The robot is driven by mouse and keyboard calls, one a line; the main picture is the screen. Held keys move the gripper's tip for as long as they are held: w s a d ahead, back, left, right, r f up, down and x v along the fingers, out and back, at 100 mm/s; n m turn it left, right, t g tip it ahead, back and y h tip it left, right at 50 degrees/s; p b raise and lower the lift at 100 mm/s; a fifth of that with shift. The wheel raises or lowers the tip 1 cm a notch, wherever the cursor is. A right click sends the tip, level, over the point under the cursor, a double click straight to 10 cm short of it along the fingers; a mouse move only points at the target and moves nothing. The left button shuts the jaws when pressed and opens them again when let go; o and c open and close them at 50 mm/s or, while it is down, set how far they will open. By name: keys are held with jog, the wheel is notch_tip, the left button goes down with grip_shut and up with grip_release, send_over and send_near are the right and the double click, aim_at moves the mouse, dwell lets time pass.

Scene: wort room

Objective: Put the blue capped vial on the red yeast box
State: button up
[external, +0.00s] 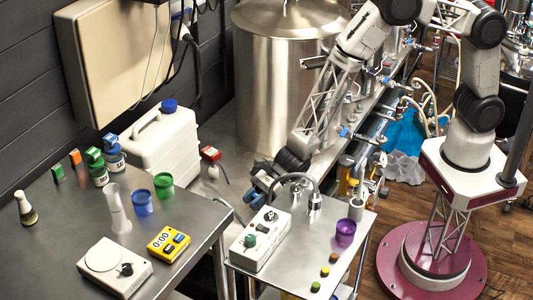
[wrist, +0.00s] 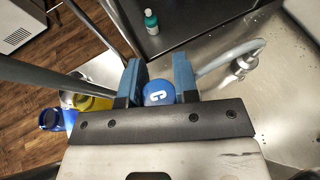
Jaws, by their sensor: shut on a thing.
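My gripper (wrist: 158,88) has its blue fingers closed on the sides of a round blue cap (wrist: 158,93) with a white mark. The vial body below the cap is hidden by the gripper. In the external view my gripper (external: 257,190) is low beside the curved tap, between the left table and the small cart; the vial cannot be made out there. A red-topped item (external: 210,154) stands behind the tables.
The left table holds capped bottles (external: 98,168), a clear cylinder (external: 117,208), blue and green cups (external: 142,203), a yellow timer (external: 168,244) and a scale (external: 114,268). A white jug (external: 165,145) stands behind. The cart carries a white device (external: 260,240) and a purple cup (external: 345,232).

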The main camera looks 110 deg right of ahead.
notch_tip(320, 180, up, 19)
jog(key=s+d+f+n+g+y, duration=0.25)
jog(key=d+f+n+g, duration=0.35)
jog(key=n+g, duration=0.55)
jog(key=s+d+f+n+g+y, duration=0.1)
jog(key=s+d+f+n+g, duration=0.3)
jog(key=d+n+g, duration=0.6)
jog(key=d+n+g+h, duration=0.3)
jog(key=d+n+h, duration=0.8)
jog(key=n+h, duration=0.3)
jog(key=w+d+r+n+t+h, duration=0.2)
jog(key=w+d+r+n+t, duration=0.15)
jog(key=d+n+t, duration=0.35)
jog(key=w+d+r+n+t+h, duration=0.2)
jog(key=w+d+r+n+t, duration=0.1)
jog(key=w+d+n+t, duration=0.3)
jog(key=w+d+r+n+t+h, duration=0.2)
jog(key=w+d+r+n+t, duration=0.1)
jog(key=d+n+t, duration=0.5)
notch_tip(320, 180, down, 18)
jog(key=g, duration=0.1)
jog(key=shift+w+d+r, duration=0.25)
jog(key=shift+d, duration=0.1)
